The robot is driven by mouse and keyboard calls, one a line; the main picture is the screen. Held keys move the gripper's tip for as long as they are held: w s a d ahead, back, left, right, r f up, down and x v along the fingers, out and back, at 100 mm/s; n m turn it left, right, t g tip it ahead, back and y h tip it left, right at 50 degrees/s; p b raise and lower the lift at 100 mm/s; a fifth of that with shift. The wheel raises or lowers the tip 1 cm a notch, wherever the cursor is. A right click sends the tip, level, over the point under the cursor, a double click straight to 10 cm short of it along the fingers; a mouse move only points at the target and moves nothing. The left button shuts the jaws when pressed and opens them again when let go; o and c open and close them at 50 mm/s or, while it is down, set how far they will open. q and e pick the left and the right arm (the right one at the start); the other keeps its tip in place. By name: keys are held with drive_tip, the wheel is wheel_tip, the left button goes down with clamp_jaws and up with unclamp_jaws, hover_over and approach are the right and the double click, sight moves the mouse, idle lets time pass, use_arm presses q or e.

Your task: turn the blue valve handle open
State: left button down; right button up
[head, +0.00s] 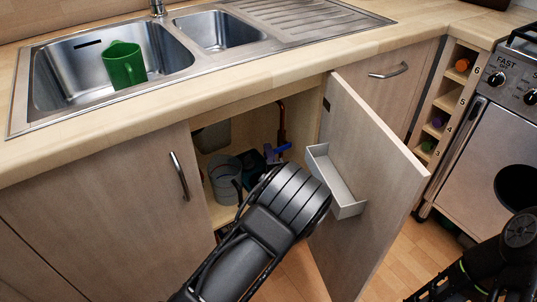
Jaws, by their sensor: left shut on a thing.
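The blue valve handle (283,149) shows as a small blue bar inside the open cupboard under the sink, beside a copper pipe (281,122). My left arm reaches in from the bottom, and its thick dark wrist covers much of the opening. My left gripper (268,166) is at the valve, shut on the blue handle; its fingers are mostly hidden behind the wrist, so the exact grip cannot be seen. My right arm shows only in part at the lower right; its gripper is not in view.
The open cupboard door (370,185) with a white door bin (335,180) stands close to the right of my left wrist. A grey bucket (224,180) stands inside the cupboard. The cooker (500,150) is at the right.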

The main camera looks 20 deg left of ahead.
use_arm(q)
drive_tip(key=shift+w+r+m+g+p, duration=0.1)
drive_tip(key=shift+r+m+g+p, duration=0.3)
drive_tip(key=shift+r+m+p, duration=1.15)
drive_tip(key=p, duration=0.1)
drive_tip(key=m+g+p, duration=0.1)
drive_tip(key=shift+w+d+r+p, duration=0.2)
drive_tip(key=shift+d+r+p, duration=0.05)
drive_tip(key=shift+p, duration=0.15)
drive_tip(key=shift+w+d+r+m+g+p, duration=0.25)
drive_tip(key=shift+r+m+g+p, duration=0.2)
drive_tip(key=shift+m+p, duration=0.25)
drive_tip(key=shift+f, duration=0.1)
drive_tip(key=c, duration=1.3)
unclamp_jaws()
